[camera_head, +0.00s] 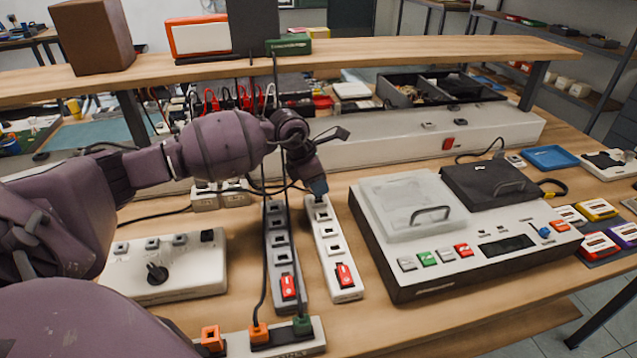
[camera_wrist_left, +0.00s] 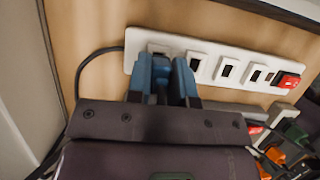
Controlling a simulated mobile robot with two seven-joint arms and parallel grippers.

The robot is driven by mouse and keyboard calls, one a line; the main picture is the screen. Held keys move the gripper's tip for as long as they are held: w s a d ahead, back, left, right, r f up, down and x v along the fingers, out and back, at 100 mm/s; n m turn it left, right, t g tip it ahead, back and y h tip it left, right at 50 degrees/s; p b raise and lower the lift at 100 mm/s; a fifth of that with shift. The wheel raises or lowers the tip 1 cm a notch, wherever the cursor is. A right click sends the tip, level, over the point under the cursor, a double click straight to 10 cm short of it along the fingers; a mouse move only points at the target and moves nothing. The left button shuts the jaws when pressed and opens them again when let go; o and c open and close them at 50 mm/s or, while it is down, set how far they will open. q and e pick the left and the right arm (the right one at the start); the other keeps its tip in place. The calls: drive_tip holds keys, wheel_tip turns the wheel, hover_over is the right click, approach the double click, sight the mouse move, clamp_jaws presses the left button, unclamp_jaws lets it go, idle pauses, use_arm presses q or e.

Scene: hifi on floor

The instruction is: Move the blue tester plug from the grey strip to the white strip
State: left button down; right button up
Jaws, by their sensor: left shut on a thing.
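My left gripper (camera_head: 318,188) is at the far end of the white strip (camera_head: 334,250), over its farthest socket. It is shut on the blue tester plug (camera_wrist_left: 162,72), which shows between the blue fingers in the left wrist view. The fingers hide much of the plug, and I cannot tell whether it is seated. The white strip also shows in the left wrist view (camera_wrist_left: 208,68), with open sockets and a red switch. The grey strip (camera_head: 281,250) lies just left of the white strip, with a red switch at its near end. My right gripper is not in view.
A nearer strip (camera_head: 285,345) holds an orange plug (camera_head: 259,333) and a green plug (camera_head: 302,325). Dark cables cross the grey strip. A large white device (camera_head: 470,240) stands right of the white strip. A panel with a black knob (camera_head: 157,274) stands at left.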

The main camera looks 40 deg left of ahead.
use_arm(q)
drive_tip(key=shift+f, duration=0.25)
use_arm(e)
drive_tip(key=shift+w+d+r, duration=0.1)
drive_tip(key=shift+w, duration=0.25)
use_arm(q)
drive_tip(key=shift+f, duration=0.35)
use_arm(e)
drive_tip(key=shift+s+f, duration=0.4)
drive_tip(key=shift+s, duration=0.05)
use_arm(q)
drive_tip(key=shift+f+b, duration=0.15)
drive_tip(key=shift+b, duration=0.15)
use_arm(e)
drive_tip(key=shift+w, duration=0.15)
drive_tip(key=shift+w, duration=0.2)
use_arm(q)
drive_tip(key=shift+f, duration=0.1)
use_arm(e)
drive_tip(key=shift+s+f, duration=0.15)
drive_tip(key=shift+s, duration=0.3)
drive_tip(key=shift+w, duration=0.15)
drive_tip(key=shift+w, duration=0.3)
